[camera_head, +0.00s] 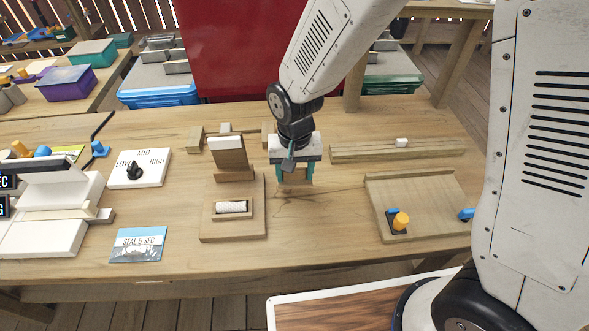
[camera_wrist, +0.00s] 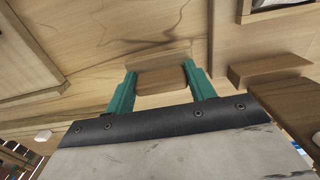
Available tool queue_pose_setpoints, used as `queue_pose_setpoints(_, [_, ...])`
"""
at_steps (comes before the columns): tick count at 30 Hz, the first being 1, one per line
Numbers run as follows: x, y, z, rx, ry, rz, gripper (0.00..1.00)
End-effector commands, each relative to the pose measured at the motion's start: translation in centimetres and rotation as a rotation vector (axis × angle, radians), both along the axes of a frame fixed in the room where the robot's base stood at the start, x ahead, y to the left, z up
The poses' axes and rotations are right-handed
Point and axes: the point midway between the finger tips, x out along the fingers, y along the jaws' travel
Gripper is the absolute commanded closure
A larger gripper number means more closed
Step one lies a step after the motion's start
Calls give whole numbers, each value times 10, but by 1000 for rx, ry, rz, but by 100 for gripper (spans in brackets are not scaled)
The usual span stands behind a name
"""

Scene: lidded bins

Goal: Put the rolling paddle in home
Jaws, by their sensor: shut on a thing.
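My gripper (camera_head: 295,178) points down over the middle of the table, just right of a wooden stand. Its teal fingers are shut on a wooden block, which I take to be the rolling paddle (camera_wrist: 162,78); the wrist view shows it between the fingers. In the head view the fingers and wrist mostly hide it. I cannot tell whether it touches the table. The wooden stand (camera_head: 255,222) has a tilted block (camera_head: 228,151) at its back and a white roll (camera_head: 232,207) in a framed recess. No place marked as home can be made out.
Wooden blocks (camera_head: 195,140) stand behind the stand. A long rail (camera_head: 400,151) with a small white piece lies at back right. A wooden tray (camera_head: 430,190) with orange and blue knobs is on the right. A dial panel (camera_head: 150,172) and seal card (camera_head: 138,245) are left.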

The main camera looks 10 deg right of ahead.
Motion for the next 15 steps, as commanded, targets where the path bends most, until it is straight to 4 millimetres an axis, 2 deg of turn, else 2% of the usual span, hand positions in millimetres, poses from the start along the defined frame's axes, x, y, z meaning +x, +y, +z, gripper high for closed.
queue_pose_setpoints(3, [5,1,-1,0,0,2,64])
queue_pose_setpoints(9, [3,5,-33,-2,3,8,64])
queue_pose_setpoints(15, [3,5,-36,0,0,9,64])
